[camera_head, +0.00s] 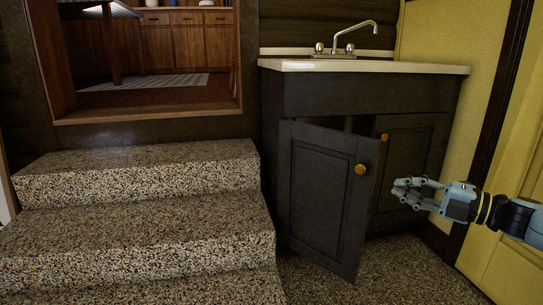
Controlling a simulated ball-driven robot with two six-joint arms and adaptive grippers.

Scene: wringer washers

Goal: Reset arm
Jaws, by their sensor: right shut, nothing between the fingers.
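My right gripper (409,193) comes in from the right edge on my right arm. It is shut and empty. In the picture it lies just right of the open left door (325,196) of a dark sink cabinet (362,96), in front of the right door (414,150). The left door stands ajar, swung outward, with a round brass knob (361,169). The right door looks closed and has its own brass knob (384,137). No contact between gripper and door shows. My left gripper is not in view.
Speckled stone steps (140,216) rise on the left to a doorway with a wooden-cabinet room beyond. A light countertop (380,66) with a faucet (353,34) tops the cabinet. A yellow wall (472,110) and yellow door (515,130) close the right side. Some speckled floor (415,275) is clear in front.

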